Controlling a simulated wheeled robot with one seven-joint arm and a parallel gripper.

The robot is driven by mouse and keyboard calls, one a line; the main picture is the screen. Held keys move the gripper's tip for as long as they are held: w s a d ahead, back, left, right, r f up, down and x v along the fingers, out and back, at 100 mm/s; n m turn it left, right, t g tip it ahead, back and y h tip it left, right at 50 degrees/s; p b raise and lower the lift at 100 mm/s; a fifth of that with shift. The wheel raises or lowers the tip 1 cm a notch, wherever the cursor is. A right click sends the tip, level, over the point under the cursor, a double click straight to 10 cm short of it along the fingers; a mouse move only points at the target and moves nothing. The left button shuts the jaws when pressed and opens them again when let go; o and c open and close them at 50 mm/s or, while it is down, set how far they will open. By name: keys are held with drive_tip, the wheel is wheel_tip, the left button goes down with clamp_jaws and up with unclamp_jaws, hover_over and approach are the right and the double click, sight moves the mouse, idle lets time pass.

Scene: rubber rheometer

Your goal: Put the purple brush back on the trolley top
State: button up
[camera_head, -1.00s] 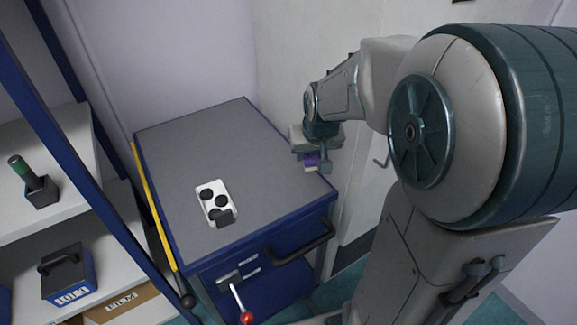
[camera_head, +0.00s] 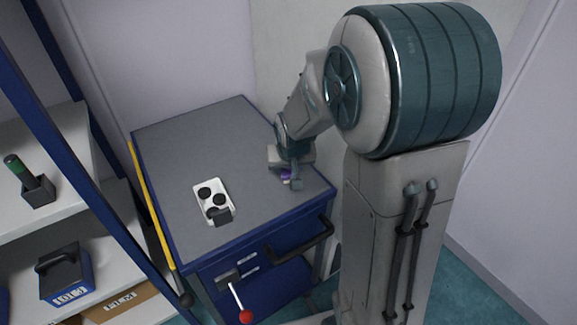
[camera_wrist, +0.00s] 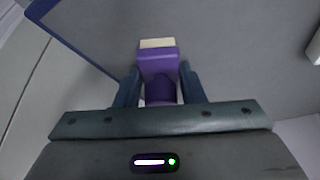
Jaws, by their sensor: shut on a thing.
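The purple brush (camera_wrist: 158,66) is between the two fingers of my gripper (camera_wrist: 160,88) in the wrist view, its pale bristle end pointing away from the palm. I cannot tell whether the brush touches the surface.
A white plate with dark round recesses (camera_head: 213,193) and a small dark block lies on the trolley top, left of my gripper. The back of the top is clear. A shelf unit (camera_head: 62,150) stands left, a wall behind.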

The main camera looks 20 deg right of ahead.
drive_tip(key=o, duration=1)
drive_tip(key=shift+f, duration=0.15)
drive_tip(key=shift+r, duration=0.4)
drive_tip(key=p+v, duration=0.1)
drive_tip(key=v, duration=1)
drive_tip(key=s+g, duration=0.2)
drive_tip(key=s, duration=1.4)
drive_tip(key=shift+n, duration=0.3)
wheel_tip(320, 180, up, 4)
drive_tip(key=p, duration=0.4)
drive_tip(key=shift+d+p, duration=0.15)
drive_tip(key=shift+p, duration=0.2)
